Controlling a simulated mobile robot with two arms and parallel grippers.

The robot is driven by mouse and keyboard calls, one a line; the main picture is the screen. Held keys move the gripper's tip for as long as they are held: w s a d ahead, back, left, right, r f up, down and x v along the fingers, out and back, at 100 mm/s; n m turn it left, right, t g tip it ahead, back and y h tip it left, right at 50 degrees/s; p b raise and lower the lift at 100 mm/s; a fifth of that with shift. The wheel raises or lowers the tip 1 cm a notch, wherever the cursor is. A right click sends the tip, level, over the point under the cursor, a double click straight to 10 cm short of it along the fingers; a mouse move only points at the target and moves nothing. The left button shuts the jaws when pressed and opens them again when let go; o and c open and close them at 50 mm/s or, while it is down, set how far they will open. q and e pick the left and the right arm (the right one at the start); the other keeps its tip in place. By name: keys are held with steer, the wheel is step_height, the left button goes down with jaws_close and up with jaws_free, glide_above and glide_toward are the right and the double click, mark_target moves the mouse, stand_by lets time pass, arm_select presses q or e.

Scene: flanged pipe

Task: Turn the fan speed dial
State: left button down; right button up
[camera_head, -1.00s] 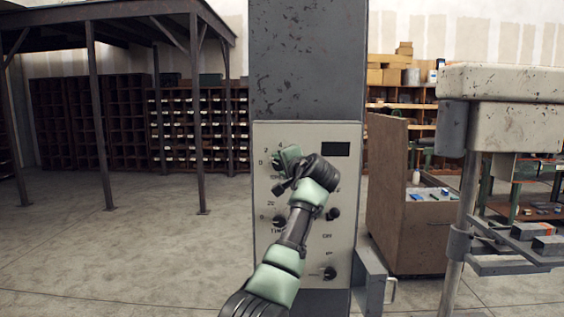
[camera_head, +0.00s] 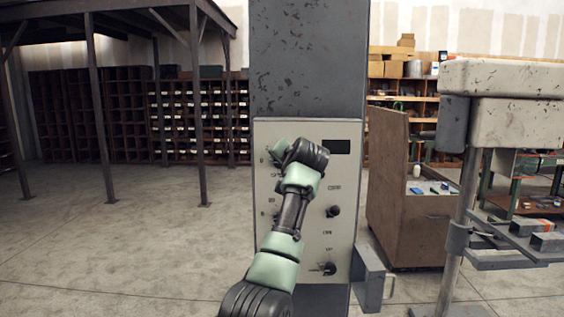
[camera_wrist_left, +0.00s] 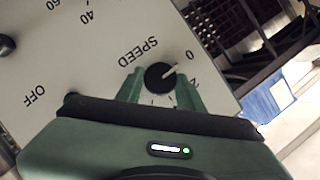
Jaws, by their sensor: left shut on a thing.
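The speed dial (camera_wrist_left: 160,77) is a small round black knob with a pale pointer mark, on a cream control panel (camera_wrist_left: 95,60) with the word SPEED beside it. Its mark points close to the printed 0, with 2 nearby. My left gripper (camera_wrist_left: 158,86) has one green finger on each side of the dial and is shut on it. In the head view my left gripper (camera_head: 274,154) is at the upper left of the panel (camera_head: 345,265), and my wrist hides the dial. My right gripper is not in view.
Other black knobs, one at right middle (camera_head: 333,211) and one at lower right (camera_head: 328,269), sit on the panel. A dark display (camera_head: 339,147) is above them. A grey metal box with a handle (camera_head: 372,278) juts out at lower right. Open floor lies left.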

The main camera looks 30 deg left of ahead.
arm_select(q)
steer(key=shift+f, duration=0.15)
steer(key=c, duration=0.9)
jaws_free()
steer(key=b+v, duration=0.3)
steer(key=v, duration=0.4)
steer(key=shift+s+d, duration=0.25)
steer(key=shift+d, duration=0.05)
